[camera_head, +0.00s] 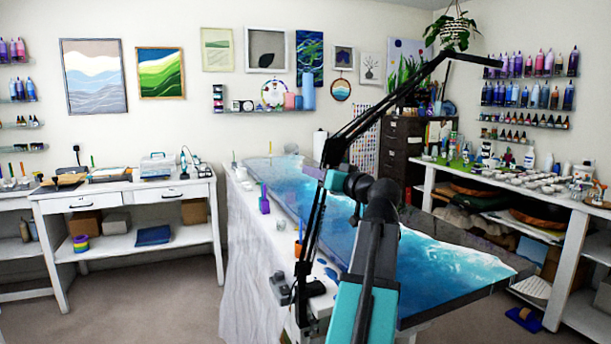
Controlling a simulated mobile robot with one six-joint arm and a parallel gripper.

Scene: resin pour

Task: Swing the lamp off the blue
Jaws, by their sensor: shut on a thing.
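The black jointed lamp (385,107) rises from the near left edge of the worktable. Its lower arm goes up to an elbow, and its upper arm slants up and right to a flat head (475,60). In the picture the head is above and beyond the table's right side; its depth over the blue is hard to judge. The blue resin pour (440,262), with white swirls, covers the long tabletop. My gripper (323,174) is shut on the lamp near its elbow. My own arm hides the fingers' exact contact and part of the pour.
Small cups and tools line the table's left edge, including a purple cup (264,205). A right shelf unit (500,200) holds many small cups. A dark drawer cabinet (401,150) and hanging plant (454,32) stand behind the lamp. Floor (150,285) at left is clear.

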